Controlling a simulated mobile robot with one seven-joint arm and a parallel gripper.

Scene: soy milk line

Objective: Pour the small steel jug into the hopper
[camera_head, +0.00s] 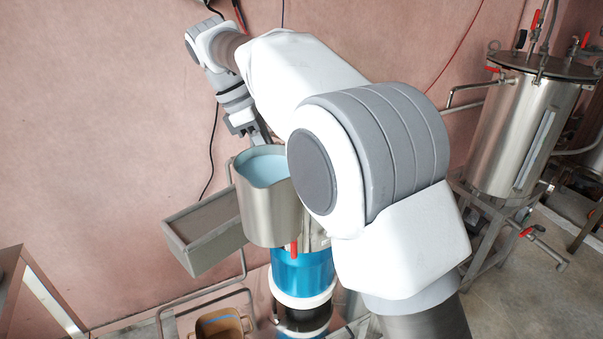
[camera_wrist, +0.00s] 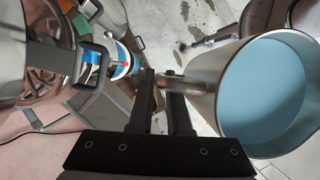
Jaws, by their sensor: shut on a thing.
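The small steel jug (camera_head: 270,216) is in the middle of the head view, close to upright, with pale blue-white liquid inside. It also fills the right side of the wrist view (camera_wrist: 208,103), where its handle (camera_wrist: 180,84) runs to my fingers. My gripper (camera_wrist: 161,82) is shut on the handle; in the head view my gripper (camera_head: 258,134) is behind the jug's rim. A steel part (camera_head: 317,236) shows just behind and below the jug, above the blue machine body. It may belong to the hopper, but the jug and my arm hide most of it.
A blue machine body (camera_head: 303,272) with white rings stands below the jug. A grey rectangular trough (camera_head: 208,250) is to its left, a brown container (camera_head: 222,322) below. A steel tank (camera_head: 518,130) stands at right. Another steel vessel (camera_wrist: 40,58) is at left in the wrist view.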

